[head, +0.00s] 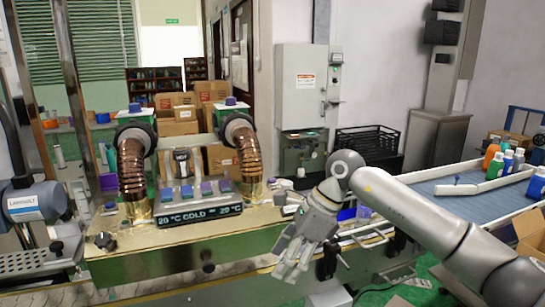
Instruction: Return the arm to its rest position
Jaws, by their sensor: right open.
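My right arm (420,208) reaches in from the lower right, its elbow bent near the middle of the view. My right gripper (290,258) hangs down and to the left in front of the sleeve applicator (180,235), by the right end of its green front. Its grey fingers are apart and I see nothing between them. Whether they touch the machine, I cannot tell. The applicator has two copper-coloured ribbed hoses and a display (199,214) reading "20 °C COLD 20 °C". My left gripper is not in view.
A blue conveyor (425,198) with several bottles (495,163) runs behind my right arm. A cardboard box (531,235) stands at the right edge. A grey cabinet (301,88) and a black crate (367,141) are behind. Green floor shows at the bottom right.

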